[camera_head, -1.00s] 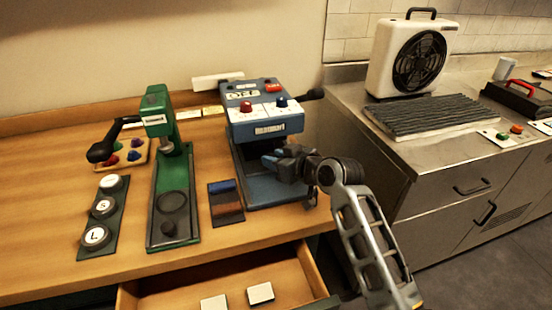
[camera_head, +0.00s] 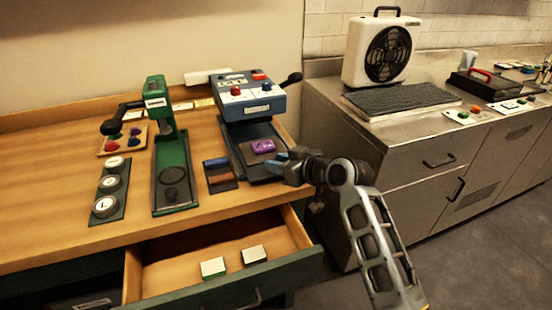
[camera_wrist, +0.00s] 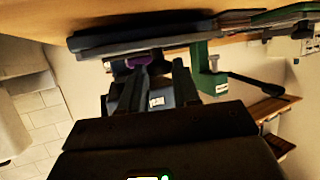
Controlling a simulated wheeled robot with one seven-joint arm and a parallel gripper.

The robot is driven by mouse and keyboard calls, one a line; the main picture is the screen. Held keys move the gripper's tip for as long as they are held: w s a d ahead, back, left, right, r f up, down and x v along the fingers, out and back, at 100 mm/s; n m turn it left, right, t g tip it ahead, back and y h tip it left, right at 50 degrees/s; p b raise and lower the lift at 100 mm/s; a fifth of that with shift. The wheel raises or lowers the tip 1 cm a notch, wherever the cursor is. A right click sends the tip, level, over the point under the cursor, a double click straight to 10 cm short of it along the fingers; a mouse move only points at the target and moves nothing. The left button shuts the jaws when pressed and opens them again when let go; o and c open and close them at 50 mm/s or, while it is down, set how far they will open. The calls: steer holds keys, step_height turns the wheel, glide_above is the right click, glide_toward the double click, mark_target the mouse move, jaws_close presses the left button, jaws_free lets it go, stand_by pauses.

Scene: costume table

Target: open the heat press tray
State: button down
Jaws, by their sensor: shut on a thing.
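The blue heat press (camera_head: 250,106) stands on the wooden table, with a red and a blue knob on its upper housing. Its tray (camera_head: 254,172) sticks out in front of the upper housing. A purple patch on a dark plate (camera_head: 263,146) lies uncovered on it. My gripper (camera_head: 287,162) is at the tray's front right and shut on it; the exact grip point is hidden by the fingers. In the wrist view, my gripper (camera_wrist: 160,78) has its fingers close to the purple patch (camera_wrist: 139,61) and the dark slab edge.
A green press (camera_head: 172,165) and a dark strip with several white round pieces (camera_head: 112,182) stand to the left. An open drawer (camera_head: 220,290) with two small blocks juts out below. A steel counter (camera_head: 400,135) with a fan is at the right.

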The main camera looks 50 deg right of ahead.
steer(key=c, duration=0.8)
jaws_free()
steer(key=shift+c, duration=0.2)
steer(key=b+v, duration=0.1)
steer(key=v, duration=0.7)
steer(key=shift+a, duration=0.1)
steer(key=s+a+f, duration=0.7)
steer(key=s+a, duration=0.3)
steer(key=a, duration=0.3)
steer(key=s+a+r+n+y, duration=0.1)
steer(key=s+a+r, duration=0.2)
steer(key=s+a, duration=0.2)
steer(key=s+a+r+n+t+y, duration=0.1)
steer(key=s+a+r, duration=0.2)
steer(key=s+a, duration=0.3)
steer(key=s, duration=0.4)
steer(key=shift+s+r+y, duration=0.25)
steer(key=shift+s+y, duration=0.1)
steer(key=shift+y, duration=0.05)
